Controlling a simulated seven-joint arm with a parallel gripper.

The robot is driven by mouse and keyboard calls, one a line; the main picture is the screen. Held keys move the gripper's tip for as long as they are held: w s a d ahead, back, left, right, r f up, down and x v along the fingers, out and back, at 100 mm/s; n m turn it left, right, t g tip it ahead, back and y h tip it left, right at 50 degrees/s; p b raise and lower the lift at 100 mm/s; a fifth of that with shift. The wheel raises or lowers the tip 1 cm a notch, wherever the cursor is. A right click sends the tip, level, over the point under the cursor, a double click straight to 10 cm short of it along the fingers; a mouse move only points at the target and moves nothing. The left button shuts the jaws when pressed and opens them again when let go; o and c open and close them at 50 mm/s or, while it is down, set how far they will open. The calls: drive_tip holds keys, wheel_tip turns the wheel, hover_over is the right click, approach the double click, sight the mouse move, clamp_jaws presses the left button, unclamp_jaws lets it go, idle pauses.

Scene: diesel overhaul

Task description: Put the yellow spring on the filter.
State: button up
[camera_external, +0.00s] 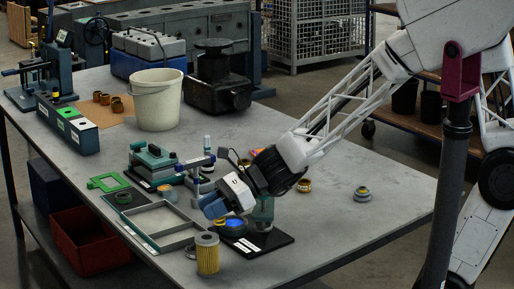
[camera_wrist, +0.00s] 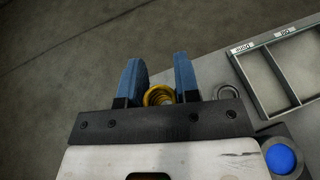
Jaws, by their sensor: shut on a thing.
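My gripper (camera_wrist: 158,75) has two blue fingers, closed around the yellow spring (camera_wrist: 156,96), whose round coils show between them in the wrist view. The spring cannot be made out in the external view. The filter (camera_external: 207,256) is a pale yellow pleated cylinder standing upright near the table's front edge. The filter cannot be told apart in the wrist view, where the spring and fingers cover that area.
A grey divided tray (camera_external: 152,226) lies left of the filter; it also shows in the wrist view (camera_wrist: 262,88). A dark ring (camera_wrist: 228,92) lies near it. A blue disc (camera_wrist: 281,160) is close by. A black plate (camera_external: 262,243) lies to the right. The table's right part is mostly clear.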

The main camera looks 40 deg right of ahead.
drive_tip(key=shift+w+a+f, duration=0.1)
drive_tip(key=shift+w+a, duration=0.45)
drive_tip(key=shift+w, duration=0.15)
drive_tip(key=shift+w+a+f, duration=0.1)
drive_tip(key=shift+w+a, duration=0.4)
drive_tip(key=shift+w, duration=0.2)
drive_tip(key=shift+f, duration=1.75)
drive_tip(key=shift+f, duration=0.1)
drive_tip(key=o, duration=0.9)
drive_tip(key=v, duration=1.2)
